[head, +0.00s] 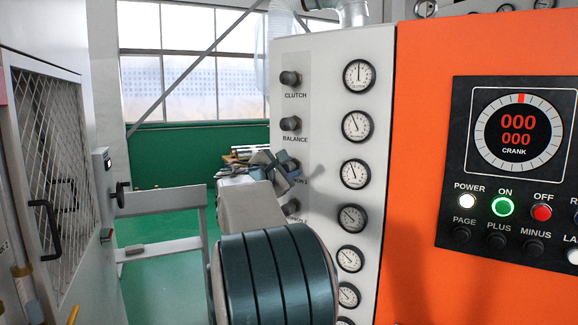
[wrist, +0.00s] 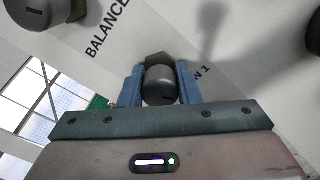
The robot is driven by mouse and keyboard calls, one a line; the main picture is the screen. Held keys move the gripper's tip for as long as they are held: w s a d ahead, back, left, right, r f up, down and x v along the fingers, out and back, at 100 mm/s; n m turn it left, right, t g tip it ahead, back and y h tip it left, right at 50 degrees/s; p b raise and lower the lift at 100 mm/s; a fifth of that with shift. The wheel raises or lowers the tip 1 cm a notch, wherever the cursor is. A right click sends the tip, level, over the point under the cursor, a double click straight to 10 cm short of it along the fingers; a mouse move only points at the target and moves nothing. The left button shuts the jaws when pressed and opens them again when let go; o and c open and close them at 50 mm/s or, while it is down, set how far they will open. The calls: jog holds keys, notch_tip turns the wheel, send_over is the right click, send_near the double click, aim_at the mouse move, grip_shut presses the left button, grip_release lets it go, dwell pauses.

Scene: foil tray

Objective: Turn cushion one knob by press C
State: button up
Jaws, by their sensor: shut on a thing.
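The cushion one knob (wrist: 160,86) is a grey round knob on the pale panel (head: 325,70). Its label is partly covered, with only "N 1" readable in the wrist view. My gripper (wrist: 159,80) is shut on this knob, one blue finger on each side of it. In the head view my gripper (head: 283,172) is at the third knob down, below the balance knob (head: 290,124), and mostly hides the cushion one knob.
The clutch knob (head: 290,78) is at the top of the column. A lower knob (head: 291,207) is partly behind my arm. Round gauges (head: 355,173) run down the panel's right side. An orange cabinet (head: 425,130) with buttons stands at right, a mesh door (head: 50,150) at left.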

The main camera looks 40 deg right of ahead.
jog(key=n+p, duration=0.2)
jog(key=n, duration=0.3)
dwell(0.5)
jog(key=o, duration=1)
jog(key=shift+a, duration=0.15)
jog(key=b+v, duration=0.3)
jog(key=v, duration=1)
jog(key=shift+s+a+b, duration=0.2)
jog(key=shift+a+b, duration=0.05)
jog(key=shift+b, duration=0.05)
dwell(1.1)
